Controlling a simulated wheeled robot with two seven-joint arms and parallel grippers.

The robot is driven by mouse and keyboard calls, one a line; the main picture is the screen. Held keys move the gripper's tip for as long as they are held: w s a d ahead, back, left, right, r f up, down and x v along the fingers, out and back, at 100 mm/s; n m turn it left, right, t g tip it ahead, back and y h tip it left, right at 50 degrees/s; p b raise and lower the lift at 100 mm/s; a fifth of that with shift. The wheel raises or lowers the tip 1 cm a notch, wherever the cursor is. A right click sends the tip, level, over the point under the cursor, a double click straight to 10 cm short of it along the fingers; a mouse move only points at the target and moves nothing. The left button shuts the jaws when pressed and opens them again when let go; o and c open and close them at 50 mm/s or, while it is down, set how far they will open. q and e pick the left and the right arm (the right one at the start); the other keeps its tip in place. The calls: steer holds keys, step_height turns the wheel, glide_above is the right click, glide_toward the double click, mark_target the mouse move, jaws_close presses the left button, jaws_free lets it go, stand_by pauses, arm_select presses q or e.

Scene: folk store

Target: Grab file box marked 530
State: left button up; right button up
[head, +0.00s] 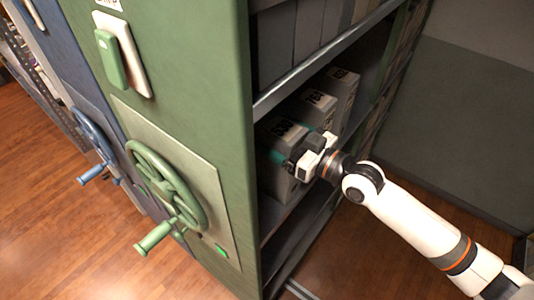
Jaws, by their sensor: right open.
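Several grey file boxes with dark number labels stand in a row on a middle shelf of the green shelving unit. My left gripper is not in view.
The green unit's end panel (205,70) carries a green handwheel (165,190) that sticks out. A shelf edge (325,62) runs above the boxes, with dark boxes (290,45) on it. A blue unit (75,60) stands left. Wooden floor (60,230) is clear.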

steer(key=shift+w+a, duration=0.25)
steer(key=shift+a, duration=0.2)
steer(key=shift+f, duration=0.1)
steer(key=shift+d, duration=0.1)
steer(key=shift+c, duration=0.4)
steer(key=shift+c, duration=1.4)
jaws_close()
steer(key=shift+r, duration=0.25)
